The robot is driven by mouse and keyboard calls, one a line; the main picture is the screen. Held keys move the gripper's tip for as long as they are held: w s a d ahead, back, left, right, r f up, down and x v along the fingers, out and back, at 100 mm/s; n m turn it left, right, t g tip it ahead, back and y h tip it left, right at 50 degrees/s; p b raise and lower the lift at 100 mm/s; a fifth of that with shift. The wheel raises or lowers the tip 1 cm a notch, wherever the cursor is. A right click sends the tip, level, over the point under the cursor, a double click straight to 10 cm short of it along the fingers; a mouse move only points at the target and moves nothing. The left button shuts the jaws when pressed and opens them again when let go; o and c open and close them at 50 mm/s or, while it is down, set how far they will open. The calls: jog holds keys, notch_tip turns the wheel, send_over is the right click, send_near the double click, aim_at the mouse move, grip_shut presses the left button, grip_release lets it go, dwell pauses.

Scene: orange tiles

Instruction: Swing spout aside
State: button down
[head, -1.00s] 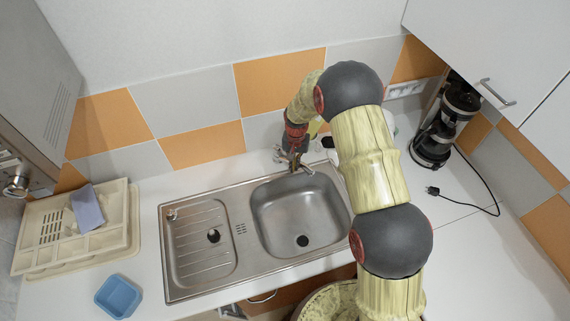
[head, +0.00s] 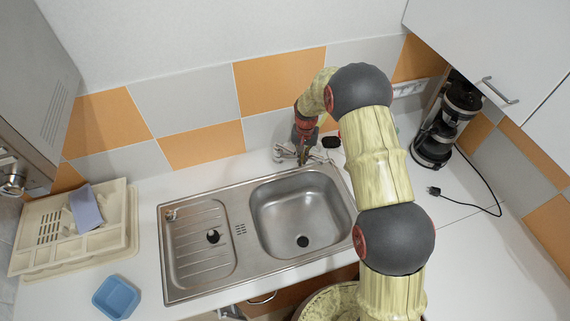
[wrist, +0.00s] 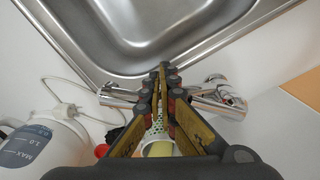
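The chrome tap stands behind the sink's right basin; its left part (head: 284,153) and the spout end (head: 318,157) show on either side of my gripper. In the wrist view, the tap body (wrist: 217,97) is at right and the spout end (wrist: 117,96) at left, lying along the basin's rear rim. My gripper (wrist: 163,70) crosses over the middle of the tap, hiding part of the spout. Its fingertips are together, with no clear gap and nothing seen held between them. In the head view my gripper (head: 303,158) points down at the tap.
The steel sink (head: 240,283) has a drainer at left. A kettle (wrist: 40,147) with a white cable stands close beside the spout end. A coffee maker (head: 440,130) is at right, a dish rack (head: 105,250) and blue tub (head: 117,297) at left. The right counter is mostly clear.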

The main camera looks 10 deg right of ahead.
jog(key=shift+w+d+b, duration=0.35)
jog(key=shift+w+d, duration=0.65)
jog(key=shift+d, duration=0.3)
notch_tip(320, 180, up, 9)
jog(key=s+p, duration=0.1)
jog(key=p, duration=0.2)
jog(key=shift+s+a+p, duration=0.25)
jog(key=shift+p, duration=0.1)
dwell(0.3)
